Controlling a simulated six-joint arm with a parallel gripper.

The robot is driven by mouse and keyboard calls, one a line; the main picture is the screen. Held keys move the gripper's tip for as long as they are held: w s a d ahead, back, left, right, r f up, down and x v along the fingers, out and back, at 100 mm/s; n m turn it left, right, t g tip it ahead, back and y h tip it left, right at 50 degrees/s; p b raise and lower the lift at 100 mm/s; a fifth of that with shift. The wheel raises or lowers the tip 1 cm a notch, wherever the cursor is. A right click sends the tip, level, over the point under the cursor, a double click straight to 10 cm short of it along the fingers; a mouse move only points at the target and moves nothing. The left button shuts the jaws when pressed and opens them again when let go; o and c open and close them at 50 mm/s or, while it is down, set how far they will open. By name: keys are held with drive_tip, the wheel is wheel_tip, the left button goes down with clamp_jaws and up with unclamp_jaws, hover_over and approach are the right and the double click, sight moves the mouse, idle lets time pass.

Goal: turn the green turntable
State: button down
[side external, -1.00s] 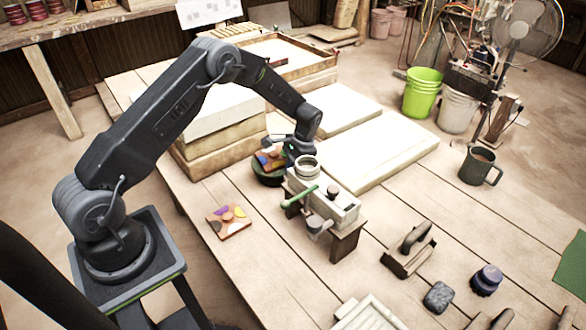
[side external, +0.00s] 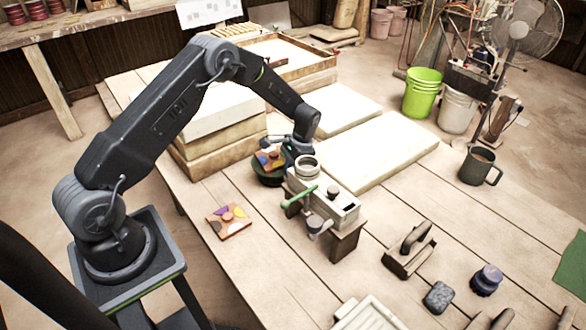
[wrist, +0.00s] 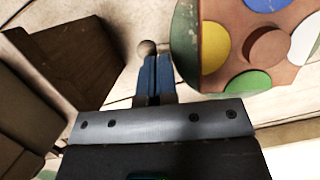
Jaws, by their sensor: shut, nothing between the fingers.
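The green turntable (side external: 268,179) stands on the table beside the press, and its green edge shows in the wrist view (wrist: 186,42). A reddish-brown tile (side external: 268,159) with coloured patches lies on top of it; in the wrist view the tile (wrist: 241,20) shows yellow, blue, green and white patches around a raised round centre. My gripper (wrist: 157,62) is shut and empty, its blue fingers just left of the turntable's edge in the wrist view. A small round pale knob (wrist: 147,48) shows at the fingertips; I cannot tell whether they touch it.
The press (side external: 336,206) with a green-handled lever (side external: 299,197) stands close in front of the turntable. A second patterned tile (side external: 228,222) lies on the table to the left. Stacked boards (side external: 222,148) are behind left, and a pale slab (side external: 375,160) lies to the right.

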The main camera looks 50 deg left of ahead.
drive_tip(key=shift+s, duration=0.4)
drive_tip(key=shift+s+a, duration=0.1)
drive_tip(key=shift+s, duration=0.4)
drive_tip(key=shift+s+a+m, duration=0.15)
drive_tip(key=shift+s+m, duration=0.55)
drive_tip(key=shift+m, duration=0.2)
drive_tip(key=shift+s+a+m+t+y, duration=0.15)
drive_tip(key=shift+s+a+m+y, duration=0.15)
drive_tip(key=shift+s+m, duration=0.35)
drive_tip(key=shift+s+a+m+t+y, duration=0.15)
drive_tip(key=shift+s+a+m+y, duration=0.15)
drive_tip(key=shift+m, duration=0.55)
drive_tip(key=shift+s+a+m+t+y, duration=0.15)
drive_tip(key=shift+s+a+m, duration=0.25)
drive_tip(key=shift+m, duration=0.3)
drive_tip(key=shift+s+a+m+t+y, duration=0.15)
drive_tip(key=shift+s+a+m, duration=0.25)
drive_tip(key=shift+m, duration=0.3)
drive_tip(key=shift+s+a+f+m+t, duration=0.15)
drive_tip(key=shift+s+a+m, duration=0.25)
drive_tip(key=shift+m, duration=0.4)
drive_tip(key=shift+s+a+r+m+t, duration=0.1)
drive_tip(key=shift+s+a+m+t, duration=0.2)
drive_tip(key=shift+a+m, duration=0.35)
drive_tip(key=shift+s+a+m+y, duration=0.15)
drive_tip(key=shift+a+m+y, duration=0.1)
drive_tip(key=shift+a+y, duration=0.05)
drive_tip(key=shift+s+a, duration=0.1)
drive_tip(key=shift+a, duration=0.05)
